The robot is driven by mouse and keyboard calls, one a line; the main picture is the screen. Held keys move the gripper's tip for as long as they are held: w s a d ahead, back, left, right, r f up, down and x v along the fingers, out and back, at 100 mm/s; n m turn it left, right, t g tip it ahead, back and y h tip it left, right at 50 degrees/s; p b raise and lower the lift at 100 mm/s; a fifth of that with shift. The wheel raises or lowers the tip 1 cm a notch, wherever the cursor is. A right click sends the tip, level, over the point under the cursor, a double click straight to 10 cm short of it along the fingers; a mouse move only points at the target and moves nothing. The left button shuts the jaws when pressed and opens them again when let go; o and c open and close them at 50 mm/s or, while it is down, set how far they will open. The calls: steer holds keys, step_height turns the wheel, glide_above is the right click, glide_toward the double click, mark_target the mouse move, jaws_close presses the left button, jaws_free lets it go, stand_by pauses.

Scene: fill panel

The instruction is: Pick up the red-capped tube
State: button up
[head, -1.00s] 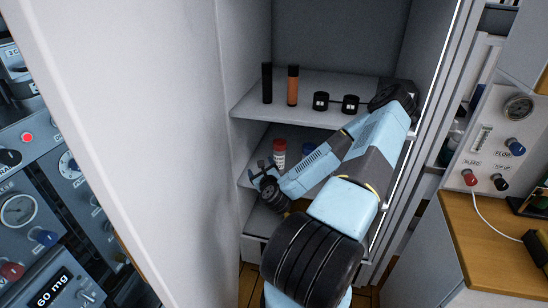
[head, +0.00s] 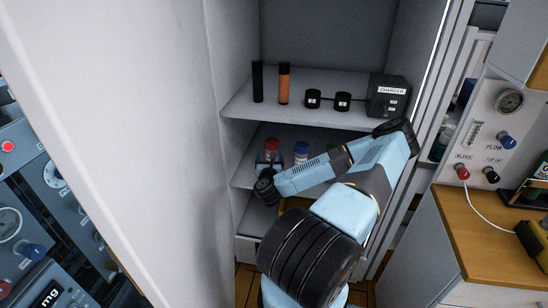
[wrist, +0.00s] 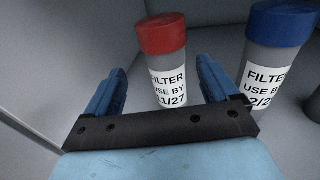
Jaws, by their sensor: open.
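The red-capped tube (wrist: 165,62) stands upright on the shelf in the wrist view, with a white label reading "FILTER USE BY". Its red cap also shows in the head view (head: 272,145) on the middle shelf. My gripper (wrist: 163,80) is open, with one blue finger on each side of the tube's lower part in the picture. I cannot tell how far the tube sits between the fingers. In the head view my gripper (head: 268,166) is at the front of the tube and hides its lower part.
A blue-capped tube (wrist: 273,50) stands close to the right of the red-capped one, near my right finger. The upper shelf (head: 240,104) holds a black cylinder (head: 258,82), an orange one (head: 284,83), two small black pots and a charger box (head: 388,97).

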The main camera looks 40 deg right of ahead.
mark_target(272, 149)
steer(key=shift+s+d+x, duration=0.1)
steer(key=shift+d+x, duration=0.05)
steer(key=shift+x, duration=1.6)
steer(key=shift+s+d+x, duration=0.1)
steer(key=shift+d+x, duration=0.05)
steer(key=shift+x, duration=1.55)
steer(key=shift+c, duration=0.3)
steer(key=c, duration=1.2)
steer(key=shift+c, duration=0.2)
